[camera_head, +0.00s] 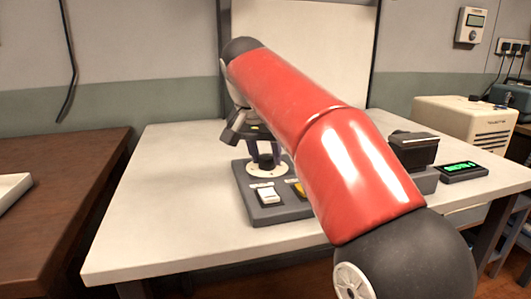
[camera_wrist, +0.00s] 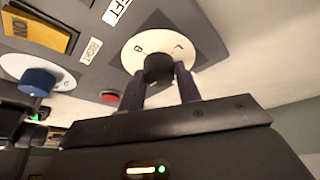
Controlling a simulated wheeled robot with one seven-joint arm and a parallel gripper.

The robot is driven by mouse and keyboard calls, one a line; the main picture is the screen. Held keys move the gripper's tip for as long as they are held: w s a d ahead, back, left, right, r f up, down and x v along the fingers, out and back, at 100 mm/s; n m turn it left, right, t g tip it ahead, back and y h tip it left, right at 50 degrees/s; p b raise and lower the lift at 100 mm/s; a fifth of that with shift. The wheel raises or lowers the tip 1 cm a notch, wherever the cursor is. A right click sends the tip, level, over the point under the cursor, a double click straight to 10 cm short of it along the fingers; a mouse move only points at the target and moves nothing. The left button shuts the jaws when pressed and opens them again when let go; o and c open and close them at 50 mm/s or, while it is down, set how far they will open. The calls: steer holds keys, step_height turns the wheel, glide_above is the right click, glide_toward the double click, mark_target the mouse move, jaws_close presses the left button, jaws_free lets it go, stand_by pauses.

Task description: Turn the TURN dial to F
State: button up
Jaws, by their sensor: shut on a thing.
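A black dial knob (camera_wrist: 158,68) sits on a round white plate (camera_wrist: 195,30) on a grey panel. The letters B and L show on the plate; no F and no TURN label can be read. My gripper (camera_wrist: 166,80) is shut on this black knob, one dark finger on each side. In the head view my gripper (camera_head: 266,153) reaches down from above to the dark knob on its white plate (camera_head: 262,173), at the back of a grey control box (camera_head: 275,213). My red arm hides the box's right part.
The box also has a white switch (camera_head: 267,195) and a yellow one (camera_head: 299,188). The wrist view shows a blue knob (camera_wrist: 38,80) and a red button (camera_wrist: 109,97). A small green display (camera_head: 462,170) lies on the white table (camera_head: 150,230), whose left side is clear.

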steer(key=shift+n, duration=0.4)
steer(key=n+y, duration=0.1)
steer(key=n, duration=0.1)
steer(key=shift+d+n+p, duration=0.15)
steer(key=shift+n+p, duration=0.2)
steer(key=shift+n, duration=0.05)
steer(key=n+y, duration=0.2)
steer(key=n, duration=0.3)
steer(key=shift+d+n, duration=0.15)
steer(key=shift+n, duration=0.15)
steer(key=n+y, duration=0.2)
steer(key=n, duration=0.2)
steer(key=shift+d+g, duration=0.1)
steer(key=shift+g, duration=0.3)
steer(key=n+g, duration=0.1)
steer(key=n, duration=0.3)
steer(key=shift+w+y, duration=0.1)
steer(key=shift+y, duration=0.3)
steer(key=shift+n, duration=0.4)
steer(key=o, duration=1)
steer(key=shift+c, duration=0.2)
